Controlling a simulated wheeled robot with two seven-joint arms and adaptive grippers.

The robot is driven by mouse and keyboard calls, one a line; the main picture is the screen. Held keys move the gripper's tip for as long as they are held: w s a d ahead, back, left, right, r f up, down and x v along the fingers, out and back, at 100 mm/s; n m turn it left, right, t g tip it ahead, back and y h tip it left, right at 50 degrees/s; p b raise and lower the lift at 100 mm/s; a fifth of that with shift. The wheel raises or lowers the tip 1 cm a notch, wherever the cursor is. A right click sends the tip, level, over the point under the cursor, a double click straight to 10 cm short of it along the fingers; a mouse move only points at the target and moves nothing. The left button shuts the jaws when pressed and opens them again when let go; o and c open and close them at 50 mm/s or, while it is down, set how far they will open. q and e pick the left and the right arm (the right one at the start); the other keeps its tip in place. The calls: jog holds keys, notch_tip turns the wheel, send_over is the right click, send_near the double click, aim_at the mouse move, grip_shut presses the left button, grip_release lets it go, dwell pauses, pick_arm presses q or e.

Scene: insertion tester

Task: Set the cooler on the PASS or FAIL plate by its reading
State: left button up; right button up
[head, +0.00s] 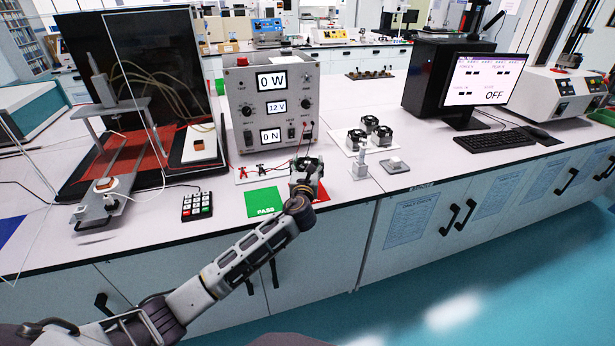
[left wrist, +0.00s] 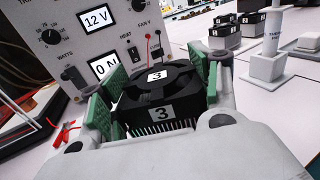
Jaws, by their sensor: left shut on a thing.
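My left gripper (head: 304,188) is shut on a black fan cooler (head: 309,167) in front of the tester box (head: 273,100). In the left wrist view the cooler (left wrist: 157,96), marked 3 on its hub and front, sits between the green finger pads. Its contact with the bench cannot be told. The green PASS plate (head: 264,202) lies just left of the gripper. A red plate (head: 322,190) shows behind and right of the gripper, mostly hidden, its label unseen. The tester displays read 0 W, 12 V and 0 N. My right gripper is not in view.
Several other coolers (head: 370,132) stand on a white mat to the right, behind a small white stand (head: 360,168) and a grey pad (head: 395,165). Red and black clips (head: 262,169) lie before the tester. A keypad (head: 197,206) and a rig stand left. The monitor (head: 485,80) reads OFF.

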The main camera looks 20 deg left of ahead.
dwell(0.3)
